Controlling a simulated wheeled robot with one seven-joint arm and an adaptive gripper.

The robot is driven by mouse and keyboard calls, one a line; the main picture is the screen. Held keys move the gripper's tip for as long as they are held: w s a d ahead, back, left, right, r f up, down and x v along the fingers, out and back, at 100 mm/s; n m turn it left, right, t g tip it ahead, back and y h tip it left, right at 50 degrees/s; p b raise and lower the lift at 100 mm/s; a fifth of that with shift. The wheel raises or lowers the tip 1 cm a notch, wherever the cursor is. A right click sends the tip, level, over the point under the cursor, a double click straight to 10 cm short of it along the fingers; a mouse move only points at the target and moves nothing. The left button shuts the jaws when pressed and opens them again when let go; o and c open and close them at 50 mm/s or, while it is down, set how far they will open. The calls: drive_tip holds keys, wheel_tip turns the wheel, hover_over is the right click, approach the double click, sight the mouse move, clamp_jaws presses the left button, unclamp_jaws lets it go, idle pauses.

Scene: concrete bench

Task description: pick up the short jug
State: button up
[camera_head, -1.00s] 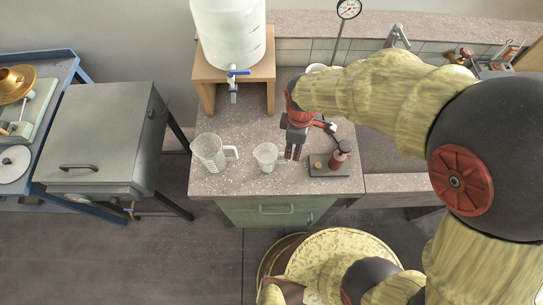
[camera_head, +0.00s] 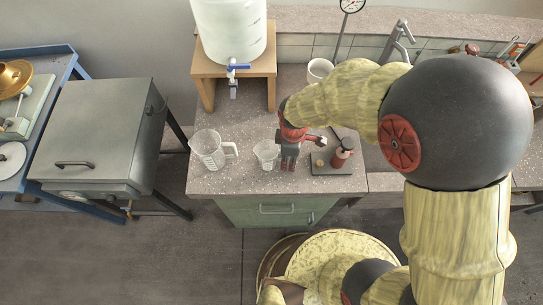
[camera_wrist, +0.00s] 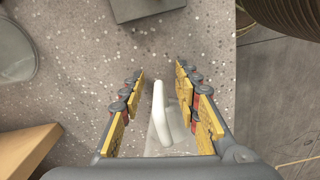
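The short jug (camera_head: 265,153) is small and clear and stands upright on the speckled counter, right of a larger clear jug (camera_head: 208,150). My gripper (camera_head: 289,163) is just to its right, on the handle side. In the wrist view the short jug's pale handle (camera_wrist: 159,104) stands between the two spread fingers (camera_wrist: 158,90), with clear space on both sides. My gripper is open and holds nothing. Most of the jug's body is cut off or hidden at the bottom of that view.
A wooden stand (camera_head: 262,70) carrying a white water tank (camera_head: 230,30) is behind the jugs. A white cup (camera_head: 319,69) stands further back. The counter's front edge is close.

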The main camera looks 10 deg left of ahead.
drive_tip(key=shift+c, duration=0.8)
clamp_jaws()
